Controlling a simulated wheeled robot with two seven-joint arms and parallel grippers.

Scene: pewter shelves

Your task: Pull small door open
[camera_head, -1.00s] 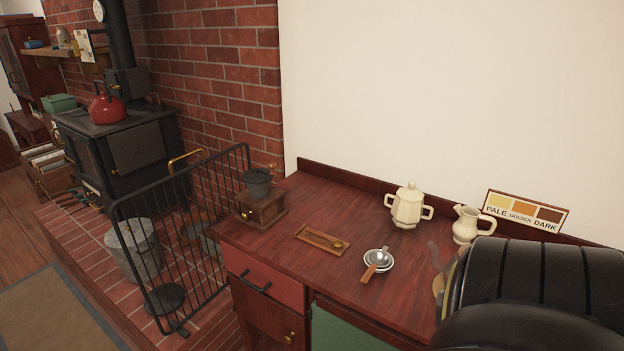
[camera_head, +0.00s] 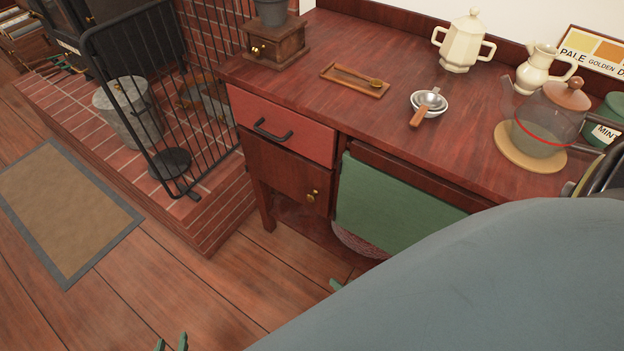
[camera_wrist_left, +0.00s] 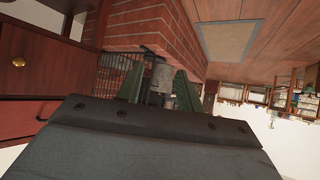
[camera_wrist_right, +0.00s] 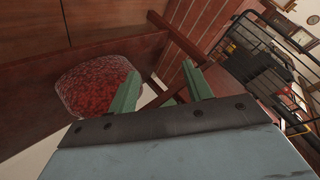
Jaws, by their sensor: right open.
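The small door (camera_head: 280,172) is a dark red-brown wood panel under the red drawer (camera_head: 285,138) of the desk. It looks shut. Its brass knob (camera_head: 312,195) is near its right edge, and also shows in the left wrist view (camera_wrist_left: 18,62). My left gripper (camera_head: 171,343) is open and empty over the floor, well apart from the door; its green fingers (camera_wrist_left: 160,88) are spread in its wrist view. My right gripper (camera_wrist_right: 163,88) is open and empty, low near the desk; only a green fingertip (camera_head: 335,285) shows in the head view, the rest hidden behind my arm.
A black fireguard (camera_head: 140,90) and brick hearth (camera_head: 215,205) stand left. A glass teapot (camera_head: 545,120) and other items are on the desk. The floor before the door (camera_head: 240,285) is clear.

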